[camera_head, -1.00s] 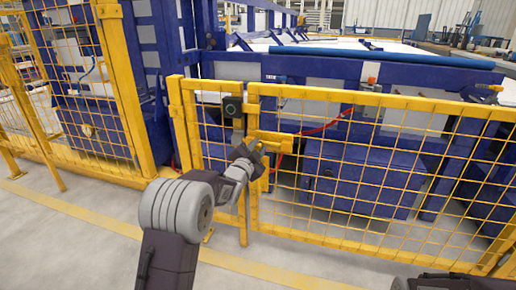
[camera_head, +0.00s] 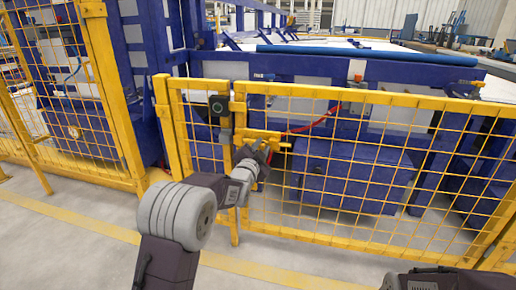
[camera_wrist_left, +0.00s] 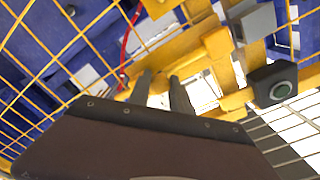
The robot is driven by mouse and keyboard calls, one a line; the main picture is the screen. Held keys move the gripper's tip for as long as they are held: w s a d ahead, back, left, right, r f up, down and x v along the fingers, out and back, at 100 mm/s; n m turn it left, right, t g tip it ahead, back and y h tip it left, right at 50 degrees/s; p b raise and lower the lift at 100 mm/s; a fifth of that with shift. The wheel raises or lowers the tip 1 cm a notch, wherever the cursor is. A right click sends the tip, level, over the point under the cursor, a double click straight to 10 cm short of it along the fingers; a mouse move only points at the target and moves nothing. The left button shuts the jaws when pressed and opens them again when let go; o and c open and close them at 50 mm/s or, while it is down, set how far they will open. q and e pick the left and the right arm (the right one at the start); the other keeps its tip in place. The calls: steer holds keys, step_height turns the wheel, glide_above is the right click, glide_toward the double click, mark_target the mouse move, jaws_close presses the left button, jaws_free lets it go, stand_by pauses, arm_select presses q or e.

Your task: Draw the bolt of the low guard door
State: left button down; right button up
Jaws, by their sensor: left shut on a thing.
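The low guard door (camera_head: 350,170) is a yellow mesh panel that stands in line with its yellow post. Its yellow bolt (camera_head: 262,136) lies level near the door's upper left corner. My left gripper (camera_head: 263,153) is at the bolt, shut on its handle; the arm hides part of the contact in the head view. In the left wrist view the two dark fingers (camera_wrist_left: 162,90) reach up to the yellow bolt parts (camera_wrist_left: 190,62). My right gripper is not in view.
Blue machinery (camera_head: 350,175) and a red cable (camera_head: 310,128) are behind the mesh. The floor in front is clear.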

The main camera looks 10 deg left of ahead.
arm_select(q)
steer(key=shift+d, duration=0.2)
steer(key=c, duration=1.4)
jaws_free()
steer(key=shift+o, duration=1.1)
steer(key=shift+d, duration=0.15)
